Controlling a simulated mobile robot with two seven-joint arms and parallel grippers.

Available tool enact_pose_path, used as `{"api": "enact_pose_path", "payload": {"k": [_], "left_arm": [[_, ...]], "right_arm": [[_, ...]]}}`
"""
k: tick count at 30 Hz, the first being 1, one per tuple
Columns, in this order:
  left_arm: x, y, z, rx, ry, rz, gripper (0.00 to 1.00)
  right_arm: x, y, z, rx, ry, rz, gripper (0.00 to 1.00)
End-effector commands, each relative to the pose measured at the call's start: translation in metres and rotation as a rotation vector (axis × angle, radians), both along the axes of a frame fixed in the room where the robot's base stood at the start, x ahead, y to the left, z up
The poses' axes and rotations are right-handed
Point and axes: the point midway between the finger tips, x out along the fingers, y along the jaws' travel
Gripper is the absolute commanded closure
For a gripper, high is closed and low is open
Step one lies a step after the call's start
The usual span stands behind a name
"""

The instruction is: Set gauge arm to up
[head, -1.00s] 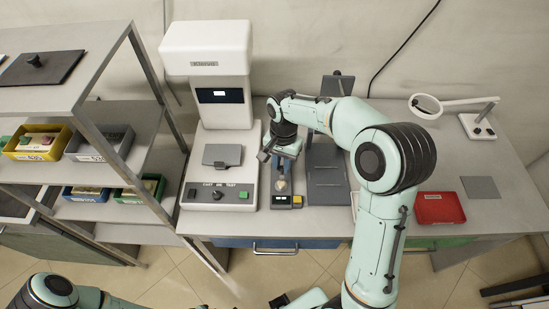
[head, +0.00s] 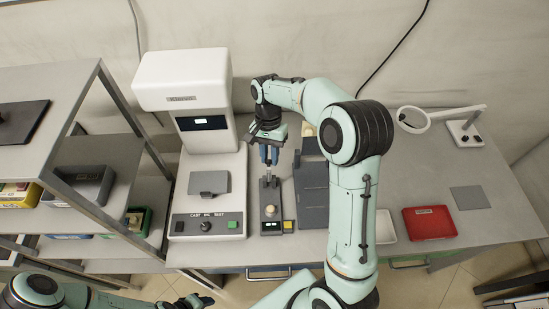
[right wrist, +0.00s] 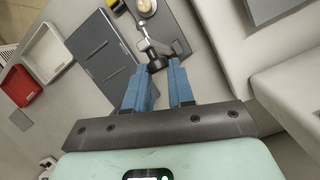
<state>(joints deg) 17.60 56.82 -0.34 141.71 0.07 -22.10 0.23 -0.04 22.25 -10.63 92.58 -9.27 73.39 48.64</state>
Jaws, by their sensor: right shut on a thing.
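The gauge (head: 270,222) is a narrow grey unit on the bench, with a small display, a yellow button and a pale round knob. Its gauge arm (head: 268,181) is a short metal lever rising behind that knob. It also shows in the right wrist view (right wrist: 148,45), ending in a black tip between the blue fingers. My right gripper (head: 268,157) is above the back of the gauge, shut on the arm's black tip. It also shows in the right wrist view (right wrist: 158,77). My left gripper (head: 202,301) is low at the bottom edge, apart from the gauge; its jaw state is unclear.
A white test machine (head: 207,165) stands close left of the gauge. A dark grey plate fixture (head: 313,205) stands close right. A red tray (head: 430,222) and a magnifier lamp (head: 412,120) are farther right. A shelf rack (head: 118,95) stands at the left.

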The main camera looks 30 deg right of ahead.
Motion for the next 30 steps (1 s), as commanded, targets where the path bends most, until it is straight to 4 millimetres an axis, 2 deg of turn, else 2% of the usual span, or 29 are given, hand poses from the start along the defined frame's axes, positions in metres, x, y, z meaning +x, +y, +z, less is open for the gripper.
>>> {"api": "enact_pose_path", "payload": {"k": [1,6,23,24,25,30], "left_arm": [[0.0043,0.0001,0.0034,0.000,-0.004,0.000,0.52],[0.0091,0.0001,0.0069,0.000,-0.010,0.000,0.52],[0.0103,0.0000,0.0077,0.000,-0.012,0.000,0.52],[0.0103,0.0000,0.0077,0.000,-0.012,0.000,0.52],[0.0103,0.0000,0.0077,0.000,-0.012,0.000,0.52],[0.0105,0.0001,0.0079,0.000,-0.012,0.000,0.52]], "right_arm": [[0.0082,0.0029,-0.0009,0.015,0.009,0.002,1.00],[0.0151,0.0034,-0.0024,0.044,0.053,0.003,1.00],[0.0164,0.0054,-0.0045,0.062,0.081,0.006,1.00],[0.0164,0.0054,-0.0047,0.062,0.082,0.006,0.64],[0.0164,0.0052,-0.0047,0.061,0.081,0.006,0.54],[0.0159,0.0028,-0.0036,0.057,0.082,0.004,0.52]]}}
